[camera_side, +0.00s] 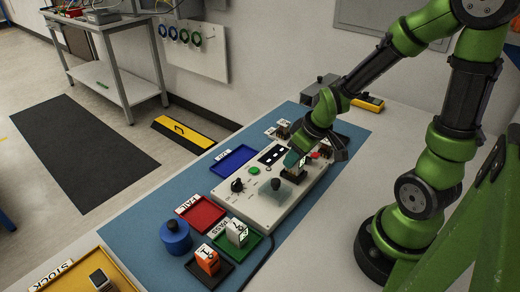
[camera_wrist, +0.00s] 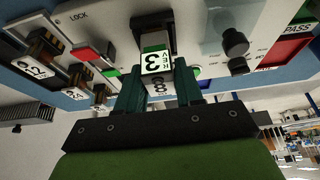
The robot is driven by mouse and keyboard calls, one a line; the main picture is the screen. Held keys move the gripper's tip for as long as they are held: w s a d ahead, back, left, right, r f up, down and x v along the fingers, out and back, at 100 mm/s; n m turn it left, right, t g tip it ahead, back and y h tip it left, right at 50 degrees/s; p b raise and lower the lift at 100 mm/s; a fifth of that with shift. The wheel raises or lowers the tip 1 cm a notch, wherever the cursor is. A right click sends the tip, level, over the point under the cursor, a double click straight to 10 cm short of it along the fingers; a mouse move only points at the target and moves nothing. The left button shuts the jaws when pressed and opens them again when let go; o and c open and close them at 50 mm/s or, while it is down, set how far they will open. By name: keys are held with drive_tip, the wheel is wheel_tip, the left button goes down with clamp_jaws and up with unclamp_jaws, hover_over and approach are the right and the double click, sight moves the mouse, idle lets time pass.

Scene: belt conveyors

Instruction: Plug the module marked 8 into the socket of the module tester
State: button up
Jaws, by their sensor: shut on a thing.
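The module marked 8 (camera_wrist: 158,82) is between the two teal fingers of my gripper (camera_wrist: 158,90) in the wrist view. Its white faces show an 8 and a "REV 3" label with a green band. My gripper (camera_side: 294,162) is shut on it, over the module tester (camera_side: 262,206), a pale box with a dark display, knobs and buttons. The dark socket (camera_side: 293,176) is directly below the fingers; it also shows in the wrist view (camera_wrist: 154,28), beyond the module. I cannot tell whether the module's plug end is inside the socket.
A red button (camera_wrist: 92,52) marked LOCK is near the socket. Other modules (camera_wrist: 40,68) stand beside the tester. A blue tray (camera_side: 233,161), a red FAIL tray (camera_side: 201,214), a green PASS tray (camera_side: 248,246) with a module, an orange module (camera_side: 207,259) and a blue round object (camera_side: 176,238) are nearby.

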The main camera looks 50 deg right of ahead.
drive_tip(key=shift+f, duration=0.85)
idle(0.7)
drive_tip(key=o, duration=1.6)
drive_tip(key=shift+c, duration=0.2)
drive_tip(key=shift+r, duration=3.8)
